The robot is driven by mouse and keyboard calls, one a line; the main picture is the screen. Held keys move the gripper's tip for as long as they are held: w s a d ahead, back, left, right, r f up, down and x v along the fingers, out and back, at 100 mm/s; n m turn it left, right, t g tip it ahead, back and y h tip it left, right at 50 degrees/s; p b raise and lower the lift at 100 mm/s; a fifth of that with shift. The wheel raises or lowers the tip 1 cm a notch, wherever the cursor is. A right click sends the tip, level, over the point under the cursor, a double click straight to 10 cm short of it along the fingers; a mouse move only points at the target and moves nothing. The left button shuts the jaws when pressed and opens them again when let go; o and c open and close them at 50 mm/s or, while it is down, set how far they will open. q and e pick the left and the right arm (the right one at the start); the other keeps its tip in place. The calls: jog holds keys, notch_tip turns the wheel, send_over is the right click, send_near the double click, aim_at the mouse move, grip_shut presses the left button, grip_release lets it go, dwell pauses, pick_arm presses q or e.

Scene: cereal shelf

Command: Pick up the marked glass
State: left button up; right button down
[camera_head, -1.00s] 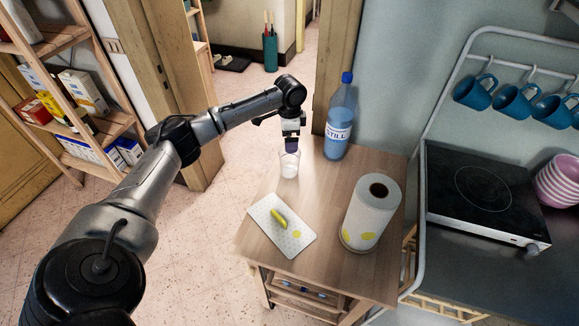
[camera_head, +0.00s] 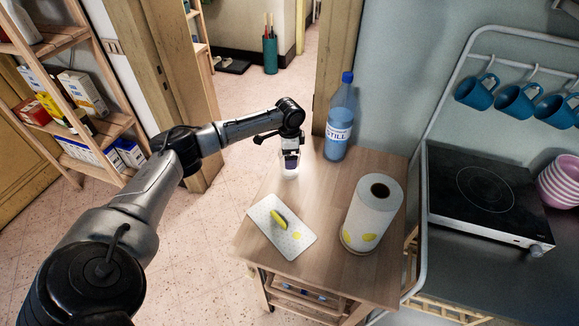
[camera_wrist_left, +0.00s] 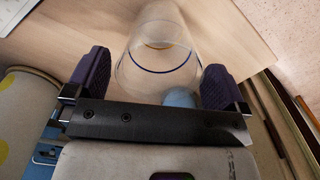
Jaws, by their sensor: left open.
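The clear glass (camera_head: 290,173) stands upright near the back left edge of the wooden table. My left gripper (camera_head: 291,160) is over the glass in the head view and hides its upper part. In the left wrist view the glass (camera_wrist_left: 156,58), with a dark blue line around it, lies between the two open purple-padded fingers (camera_wrist_left: 155,80). I cannot tell whether either finger touches it. My right gripper is not in view.
A blue bottle (camera_head: 341,120) stands close behind and right of the glass. A paper towel roll (camera_head: 371,213) and a white cutting board (camera_head: 270,222) with a yellow-green item are nearer the front. A black hob (camera_head: 483,190) is at the right.

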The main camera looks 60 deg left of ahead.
pick_arm(q)
jog(key=c, duration=1.1)
jog(key=shift+r, duration=0.1)
jog(key=shift+c, duration=0.2)
